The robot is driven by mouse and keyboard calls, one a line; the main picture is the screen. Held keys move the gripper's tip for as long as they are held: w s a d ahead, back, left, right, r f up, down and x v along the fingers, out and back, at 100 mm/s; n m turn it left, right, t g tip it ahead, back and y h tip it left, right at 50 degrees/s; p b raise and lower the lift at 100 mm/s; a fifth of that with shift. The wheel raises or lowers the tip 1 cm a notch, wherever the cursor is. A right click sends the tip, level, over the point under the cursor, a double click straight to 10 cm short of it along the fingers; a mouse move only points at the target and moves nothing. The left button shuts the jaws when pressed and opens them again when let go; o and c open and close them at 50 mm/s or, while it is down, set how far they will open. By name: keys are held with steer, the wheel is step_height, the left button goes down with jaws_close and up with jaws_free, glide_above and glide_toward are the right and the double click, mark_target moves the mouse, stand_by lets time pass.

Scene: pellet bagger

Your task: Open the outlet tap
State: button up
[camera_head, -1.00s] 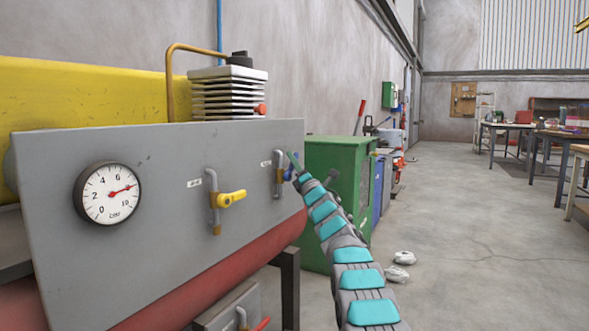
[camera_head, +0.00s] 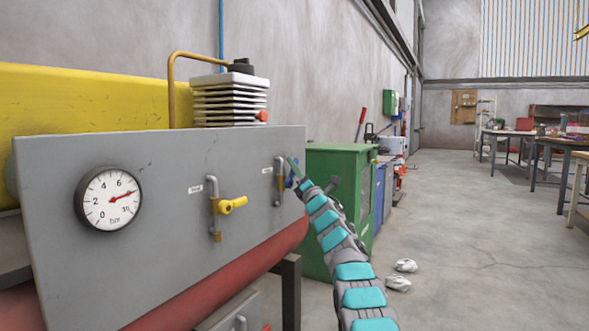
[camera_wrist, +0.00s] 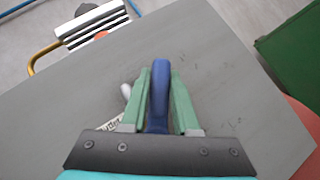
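The tap with the blue handle (camera_head: 289,181) is at the right end of the grey panel (camera_head: 150,165), on an upright pipe with a small label beside it. My gripper (camera_head: 293,165) is at this handle, and my arm partly hides it in the head view. In the wrist view the blue handle (camera_wrist: 159,85) stands between the two green fingers of my gripper (camera_wrist: 160,92). The fingers lie close along both its sides and look shut on it. The label is partly hidden and too small to read surely.
A yellow-handled tap (camera_head: 231,205) and a round pressure gauge (camera_head: 109,199) are on the panel to the left. A green cabinet (camera_head: 340,205) stands close to the right of the panel.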

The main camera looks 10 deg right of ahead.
steer(key=o, duration=0.4)
steer(key=shift+m+h, duration=0.4)
steer(key=shift+m, duration=0.1)
